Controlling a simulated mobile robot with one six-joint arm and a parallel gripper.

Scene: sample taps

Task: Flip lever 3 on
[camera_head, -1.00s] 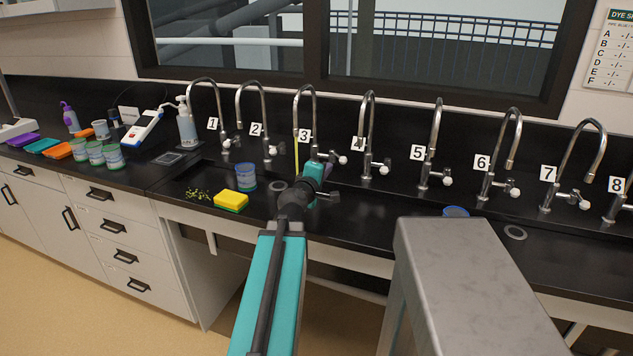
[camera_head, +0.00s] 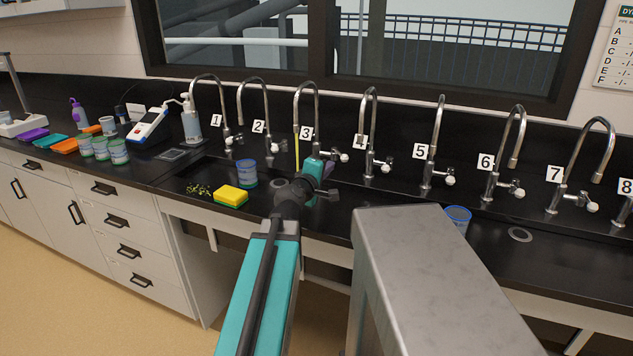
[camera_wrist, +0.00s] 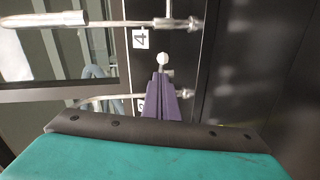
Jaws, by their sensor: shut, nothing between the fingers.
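Tap 3, marked by label 3 (camera_head: 306,133), has a tall curved spout (camera_head: 304,86). A thin yellow vertical line (camera_head: 297,150) hangs below its spout end and looks like running liquid. Its lever has a white knob (camera_head: 344,157), which also shows in the wrist view (camera_wrist: 162,59). My gripper (camera_wrist: 161,76) has purple fingers that are shut and empty. In the wrist view their tips are just below the knob; I cannot tell whether they touch. In the head view my teal wrist hides the tap's base and most of the fingers.
Tap 4 (camera_head: 370,120) stands close on the right, tap 2 (camera_head: 267,115) on the left. A yellow sponge (camera_head: 231,195) and a blue-rimmed cup (camera_head: 247,173) sit left of my arm. Another blue-rimmed cup (camera_head: 458,217) stands at the right, partly hidden.

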